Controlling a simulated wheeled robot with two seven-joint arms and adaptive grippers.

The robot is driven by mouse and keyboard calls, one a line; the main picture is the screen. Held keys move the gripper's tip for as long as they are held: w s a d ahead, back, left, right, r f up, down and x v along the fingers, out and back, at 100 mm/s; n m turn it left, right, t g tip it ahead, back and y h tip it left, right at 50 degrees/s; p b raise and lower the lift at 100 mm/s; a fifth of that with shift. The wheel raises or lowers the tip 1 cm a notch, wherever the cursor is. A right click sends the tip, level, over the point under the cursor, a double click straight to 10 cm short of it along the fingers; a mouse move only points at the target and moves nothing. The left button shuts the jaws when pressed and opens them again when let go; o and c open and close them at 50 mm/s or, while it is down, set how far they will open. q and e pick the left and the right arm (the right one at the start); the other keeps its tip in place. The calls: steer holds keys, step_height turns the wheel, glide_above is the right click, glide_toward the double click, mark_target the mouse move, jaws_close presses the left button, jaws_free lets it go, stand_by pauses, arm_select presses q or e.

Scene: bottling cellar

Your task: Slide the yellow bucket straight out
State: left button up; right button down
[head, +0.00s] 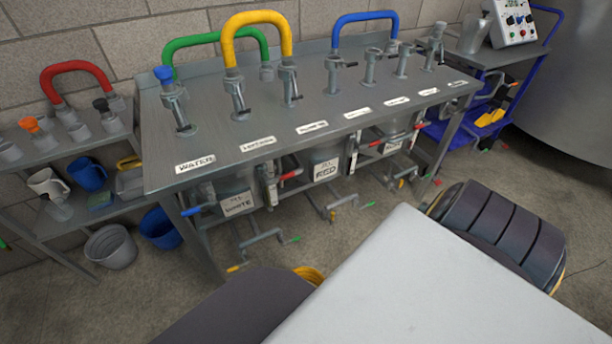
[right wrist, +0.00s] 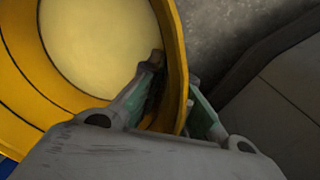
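The yellow bucket (right wrist: 55,80) fills the left of the right wrist view, with its pale yellow inside showing. In the head view only a small piece of yellow (head: 309,274), which looks like the bucket, shows on the floor side in front of the bench; my own body hides the rest. My right gripper (right wrist: 175,70) straddles the bucket's rim, one finger inside and one outside. Its fingers converge at the tips and appear closed on the rim wall. The right gripper is hidden in the head view. My left gripper is not in view.
A steel bench (head: 225,180) with labelled valves stands ahead, with pipes and handles low beneath it. A grey bucket (head: 110,248) and a blue bucket (head: 160,228) stand on the floor at left. A blue cart (head: 520,92) stands at back right. Bare floor (head: 400,220) shows before the bench.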

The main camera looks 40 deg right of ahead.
steer(key=shift+s, duration=0.1)
steer(key=c, duration=1.6)
jaws_free()
steer(key=shift+o, duration=0.2)
steer(key=shift+r, duration=0.15)
step_height(320, 180, up, 12)
steer(key=s, duration=0.1)
steer(key=shift+a+f, duration=0.2)
steer(key=shift+a, duration=0.25)
steer(key=shift+s+r, duration=0.1)
steer(key=shift+r, duration=0.05)
